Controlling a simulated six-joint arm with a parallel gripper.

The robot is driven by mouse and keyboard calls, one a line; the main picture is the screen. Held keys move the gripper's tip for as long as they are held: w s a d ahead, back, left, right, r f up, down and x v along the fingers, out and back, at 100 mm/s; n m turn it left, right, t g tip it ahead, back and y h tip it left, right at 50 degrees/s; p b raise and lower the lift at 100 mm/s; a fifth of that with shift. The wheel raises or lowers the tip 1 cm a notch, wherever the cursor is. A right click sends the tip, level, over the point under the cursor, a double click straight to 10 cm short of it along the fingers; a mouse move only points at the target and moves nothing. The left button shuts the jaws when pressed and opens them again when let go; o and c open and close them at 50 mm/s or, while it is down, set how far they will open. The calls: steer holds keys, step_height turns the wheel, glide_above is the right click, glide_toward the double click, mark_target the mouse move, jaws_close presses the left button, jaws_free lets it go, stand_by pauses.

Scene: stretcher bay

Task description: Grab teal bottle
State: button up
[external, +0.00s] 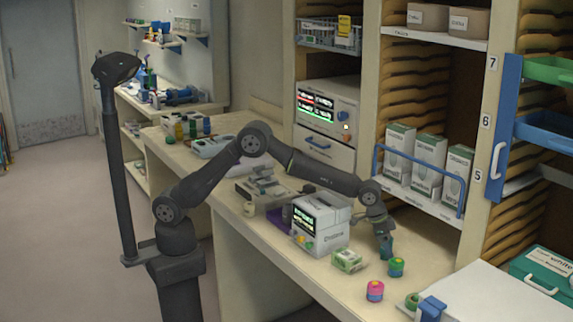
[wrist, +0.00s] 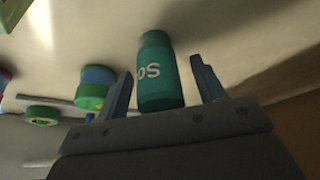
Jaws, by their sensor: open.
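The teal bottle (wrist: 160,80) with white lettering stands between the two fingers of my gripper (wrist: 160,68) in the wrist view. The fingers are open, with a visible gap on each side of the bottle. In the external view, my gripper (external: 383,234) points down at the counter's right part. The teal bottle (external: 387,248) shows there just below it, partly hidden by the gripper. The bottle's lower end is hidden behind the gripper body in the wrist view.
A green-and-blue roll (external: 397,267) sits close by the bottle, with a pink roll (external: 375,291) nearer the front edge. A green-and-white box (external: 347,260) and a white monitor (external: 320,230) stand to the left. A white surface (external: 500,300) is at lower right.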

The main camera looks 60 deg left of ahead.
steer(key=c, duration=1.1)
